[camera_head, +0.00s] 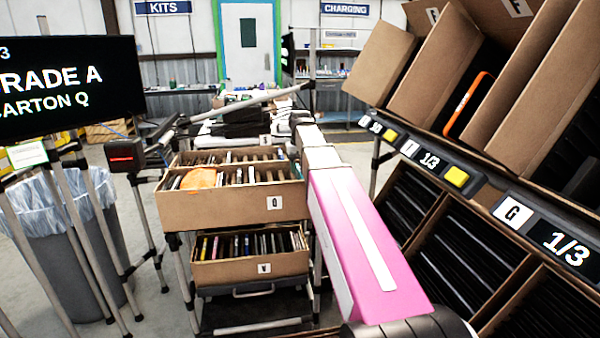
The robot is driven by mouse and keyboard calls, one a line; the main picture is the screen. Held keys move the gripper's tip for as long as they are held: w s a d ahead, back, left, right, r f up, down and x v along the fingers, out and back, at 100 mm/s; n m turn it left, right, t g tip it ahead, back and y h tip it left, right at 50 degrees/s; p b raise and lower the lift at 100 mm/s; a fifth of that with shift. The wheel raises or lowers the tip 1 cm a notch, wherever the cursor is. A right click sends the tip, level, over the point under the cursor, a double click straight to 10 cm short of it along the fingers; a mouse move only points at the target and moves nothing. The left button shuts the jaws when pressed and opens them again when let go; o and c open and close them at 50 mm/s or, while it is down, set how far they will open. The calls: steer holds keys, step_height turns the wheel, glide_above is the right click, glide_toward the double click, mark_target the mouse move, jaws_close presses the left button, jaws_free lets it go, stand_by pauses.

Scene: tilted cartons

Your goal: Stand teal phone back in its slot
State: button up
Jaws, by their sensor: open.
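The carton marked Q (225,210) stands on the upper level of a cart, left of my arm. It has rows of narrow slots with thin dark phones standing in some of them. An orange-tan item (200,178) lies across the slots at its left. I cannot pick out a teal phone; the contents are too small, and my arm covers the area just right of the carton. My arm's pink and white link reaches forward from the lower right. My gripper does not show.
A second carton (250,268) of upright phones sits below. Tilted cartons (430,85) fill a rack at right, one with an orange-edged device (467,105). A screen (70,88), a scanner (126,155) and a lined bin (65,235) stand at left.

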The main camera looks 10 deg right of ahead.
step_height(320, 180, up, 9)
stand_by(0.4)
step_height(320, 180, up, 7)
stand_by(0.9)
